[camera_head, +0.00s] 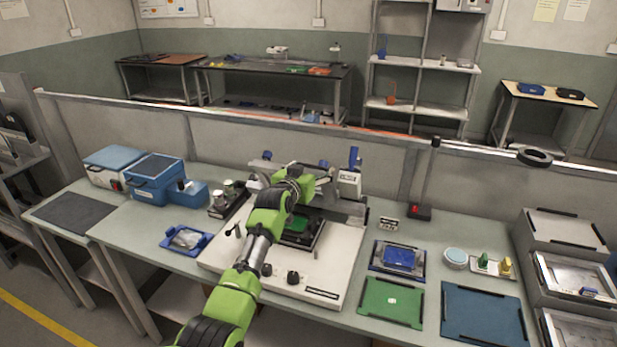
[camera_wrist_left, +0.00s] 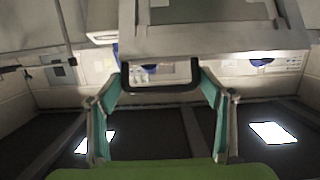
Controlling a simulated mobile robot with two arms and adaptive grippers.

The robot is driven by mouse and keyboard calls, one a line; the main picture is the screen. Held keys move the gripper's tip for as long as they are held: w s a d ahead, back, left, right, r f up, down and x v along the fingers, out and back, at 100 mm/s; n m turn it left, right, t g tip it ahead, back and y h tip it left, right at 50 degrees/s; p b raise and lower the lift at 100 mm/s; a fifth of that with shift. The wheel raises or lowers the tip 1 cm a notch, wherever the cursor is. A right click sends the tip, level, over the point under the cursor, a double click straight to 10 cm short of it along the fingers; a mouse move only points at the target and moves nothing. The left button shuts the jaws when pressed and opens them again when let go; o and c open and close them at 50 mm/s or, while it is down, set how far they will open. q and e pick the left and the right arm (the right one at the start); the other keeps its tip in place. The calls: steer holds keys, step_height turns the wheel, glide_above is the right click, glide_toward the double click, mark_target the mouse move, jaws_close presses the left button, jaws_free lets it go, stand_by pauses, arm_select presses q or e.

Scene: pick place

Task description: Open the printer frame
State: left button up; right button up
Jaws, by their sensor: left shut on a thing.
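The printer is a white-based machine (camera_head: 225,258) on the bench, with a green board (camera_head: 297,224) on its dark bed. Its grey upper part (camera_head: 349,190) with blue knobs stands behind the bed, partly hidden by my arm. My left gripper (camera_head: 305,180) reaches over the bed to this upper part; its fingertips are hard to make out there. In the left wrist view, the grey printer frame (camera_wrist_left: 215,40) fills the top, with a black handle (camera_wrist_left: 160,88) on its near edge. My left gripper's fingers (camera_wrist_left: 160,76) are on either side of the handle, shut on it. My right gripper is not in view.
Right of the printer lie a blue part in a tray (camera_head: 399,257), a green mat (camera_head: 391,301) and a blue mat (camera_head: 484,314). A blue tray (camera_head: 170,242) lies left. Grey cases (camera_head: 565,238) stand at the right end. A low partition (camera_head: 150,130) runs behind the bench.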

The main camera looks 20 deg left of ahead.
arm_select(q)
steer(key=shift+w+r, duration=0.45)
steer(key=shift+r, duration=0.15)
steer(key=o, duration=1.3)
steer(key=shift+s+d, duration=0.1)
steer(key=shift+s+f, duration=0.15)
steer(key=shift+s, duration=0.3)
steer(key=v, duration=1.1)
steer(key=shift+r, duration=0.35)
